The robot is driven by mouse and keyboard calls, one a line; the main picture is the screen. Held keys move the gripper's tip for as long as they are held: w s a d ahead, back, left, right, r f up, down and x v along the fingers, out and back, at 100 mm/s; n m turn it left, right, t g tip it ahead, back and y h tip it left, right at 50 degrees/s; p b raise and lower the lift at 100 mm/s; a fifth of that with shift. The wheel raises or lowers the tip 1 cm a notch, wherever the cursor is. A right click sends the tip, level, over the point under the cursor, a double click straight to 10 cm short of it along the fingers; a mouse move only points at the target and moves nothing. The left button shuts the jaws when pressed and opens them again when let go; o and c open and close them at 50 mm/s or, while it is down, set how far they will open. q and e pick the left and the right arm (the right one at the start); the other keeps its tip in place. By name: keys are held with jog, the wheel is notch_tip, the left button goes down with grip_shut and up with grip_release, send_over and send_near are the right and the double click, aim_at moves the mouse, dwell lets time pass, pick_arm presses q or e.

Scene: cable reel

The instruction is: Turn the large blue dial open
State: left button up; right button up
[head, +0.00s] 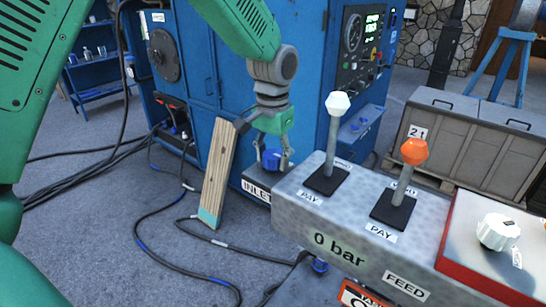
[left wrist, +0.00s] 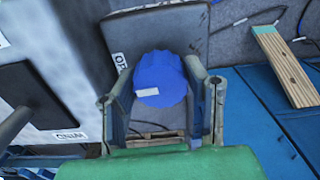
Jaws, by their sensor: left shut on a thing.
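The large blue dial (head: 272,159) sits on a grey block with an INLET label, at the left end of the grey control panel (head: 300,205). In the left wrist view the round blue dial (left wrist: 160,75) has a white mark on its near side. My left gripper (head: 273,154) comes down from above, with one finger on each side of the dial. In the left wrist view its fingers (left wrist: 161,95) flank the dial and are shut on it. The fingers hide parts of the dial's sides. My right gripper is in neither view.
A lever with a white knob (head: 338,103) and one with an orange knob (head: 414,151) stand right of the dial. A wooden plank (head: 217,165) is close left of the gripper. A blue cabinet (head: 210,80) stands behind. Cables (head: 150,215) cross the floor.

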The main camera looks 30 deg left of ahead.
aim_at(275, 152)
pick_arm(q)
jog(key=shift+w+m, duration=0.2)
jog(key=shift+m, duration=0.2)
jog(key=o, duration=0.9)
jog(key=shift+o, duration=1.3)
jog(key=shift+w+f, duration=0.15)
jog(key=shift+w, duration=0.05)
jog(key=shift+s+r, duration=0.1)
jog(key=shift+r, duration=0.15)
notch_tip(275, 152, up, 11)
jog(key=shift+w+r, duration=0.15)
jog(key=shift+w, duration=0.05)
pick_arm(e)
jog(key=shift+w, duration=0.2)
